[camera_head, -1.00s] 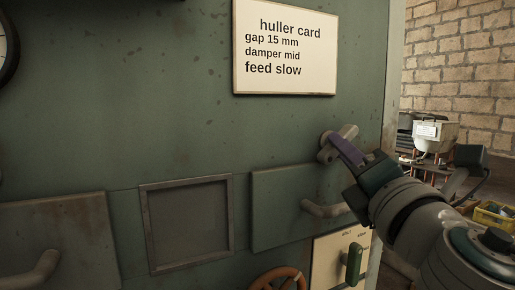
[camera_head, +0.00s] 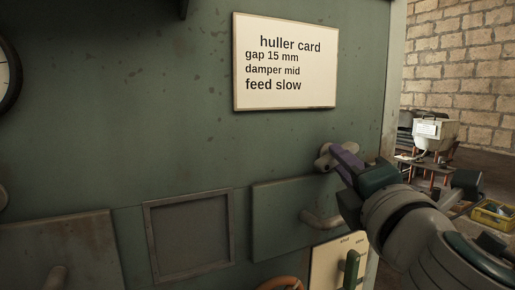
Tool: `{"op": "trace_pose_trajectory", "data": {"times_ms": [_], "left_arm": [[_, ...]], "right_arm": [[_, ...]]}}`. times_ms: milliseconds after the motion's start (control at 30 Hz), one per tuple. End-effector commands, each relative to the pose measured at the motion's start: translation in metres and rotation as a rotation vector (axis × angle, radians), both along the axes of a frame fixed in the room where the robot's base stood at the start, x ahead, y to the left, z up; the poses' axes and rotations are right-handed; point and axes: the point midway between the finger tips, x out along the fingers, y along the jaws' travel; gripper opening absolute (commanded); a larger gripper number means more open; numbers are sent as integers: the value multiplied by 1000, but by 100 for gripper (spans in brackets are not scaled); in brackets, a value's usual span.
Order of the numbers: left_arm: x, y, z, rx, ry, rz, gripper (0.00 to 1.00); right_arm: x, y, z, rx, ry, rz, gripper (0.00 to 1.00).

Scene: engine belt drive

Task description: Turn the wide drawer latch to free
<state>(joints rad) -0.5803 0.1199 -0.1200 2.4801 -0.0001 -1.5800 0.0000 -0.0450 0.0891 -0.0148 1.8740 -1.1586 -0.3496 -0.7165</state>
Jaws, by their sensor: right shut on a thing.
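A small grey latch (camera_head: 323,161) sits on the green machine front, just above the upper right corner of a flat drawer front (camera_head: 276,215) with a bar handle (camera_head: 318,220). My right gripper (camera_head: 339,155), with purple fingers, comes in from the right and is shut on the latch. The fingers and wrist hide much of the latch, so its exact angle is hard to read. My left gripper is not in view.
A huller card (camera_head: 285,62) hangs above. A framed recess (camera_head: 190,232) and another panel with a handle (camera_head: 55,272) lie to the left. Below are an orange-brown wheel (camera_head: 282,284) and a green lever (camera_head: 351,270) on a cream plate. A yellow crate (camera_head: 493,214) stands at the right.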

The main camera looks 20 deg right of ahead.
Motion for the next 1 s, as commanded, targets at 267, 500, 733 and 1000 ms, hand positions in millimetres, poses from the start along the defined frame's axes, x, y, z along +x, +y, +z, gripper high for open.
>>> {"op": "trace_pose_trajectory", "data": {"times_ms": [267, 500, 733, 1000], "left_arm": [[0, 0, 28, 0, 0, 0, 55], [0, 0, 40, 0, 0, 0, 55], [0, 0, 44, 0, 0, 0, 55], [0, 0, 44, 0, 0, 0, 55]], "right_arm": [[0, 1, 7, 203, 16, 0, 0], [0, 1, 7, 316, 24, 0, 0], [0, 1, 5, 364, 27, 1, 0], [0, 1, 5, 373, 27, 1, 0]]}}
